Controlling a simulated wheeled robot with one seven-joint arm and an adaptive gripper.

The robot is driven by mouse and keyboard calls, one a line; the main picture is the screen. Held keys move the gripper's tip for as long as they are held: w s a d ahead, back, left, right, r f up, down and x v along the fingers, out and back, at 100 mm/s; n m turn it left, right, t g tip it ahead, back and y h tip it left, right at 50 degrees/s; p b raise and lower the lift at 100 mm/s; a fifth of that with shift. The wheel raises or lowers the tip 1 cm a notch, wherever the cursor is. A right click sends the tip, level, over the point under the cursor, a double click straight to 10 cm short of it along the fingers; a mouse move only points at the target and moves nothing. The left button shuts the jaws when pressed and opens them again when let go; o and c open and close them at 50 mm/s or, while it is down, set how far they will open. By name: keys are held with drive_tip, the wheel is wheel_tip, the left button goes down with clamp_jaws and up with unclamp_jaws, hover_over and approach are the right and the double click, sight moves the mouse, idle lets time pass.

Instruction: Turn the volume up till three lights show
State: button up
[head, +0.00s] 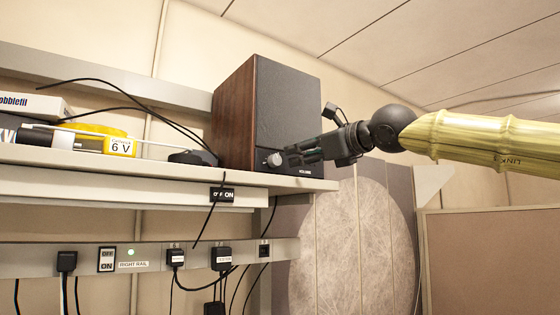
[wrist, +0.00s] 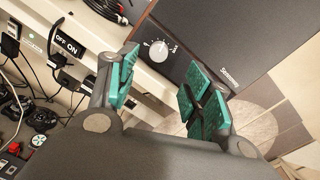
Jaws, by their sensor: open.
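The speaker (head: 290,105), with wood sides and a dark front, stands on the shelf; its front also shows in the wrist view (wrist: 215,35). Its volume knob (head: 274,159) is a pale round dial low on the front. The wrist view shows the knob (wrist: 158,49) with a scale around it. My gripper (head: 296,155) is open and empty, its fingertips just right of the knob in the head view. In the wrist view its green finger pads (wrist: 163,88) are spread, and the knob lies beyond them, between them in the picture. I see no lit lights on the speaker front.
The shelf (head: 60,158) holds a yellow 6 V item (head: 118,146), boxes and cables left of the speaker. Below is a power rail (head: 40,262) with plugs, a switch (head: 107,260) and a green light (head: 131,252). An ON/OFF label (head: 222,194) sits on the shelf edge.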

sight(278, 158)
drive_tip(key=p+x, duration=0.1)
drive_tip(key=x, duration=0.8)
drive_tip(key=shift+p, duration=0.3)
drive_tip(key=c, duration=1)
drive_tip(key=shift+r+n+p, duration=0.15)
drive_tip(key=shift+n+p, duration=0.15)
drive_tip(key=shift+p, duration=0.45)
drive_tip(key=shift+n+p, duration=0.35)
drive_tip(key=shift+n, duration=0.05)
drive_tip(key=o, duration=1)
drive_tip(key=shift+f+b, duration=0.35)
drive_tip(key=shift+b, duration=0.2)
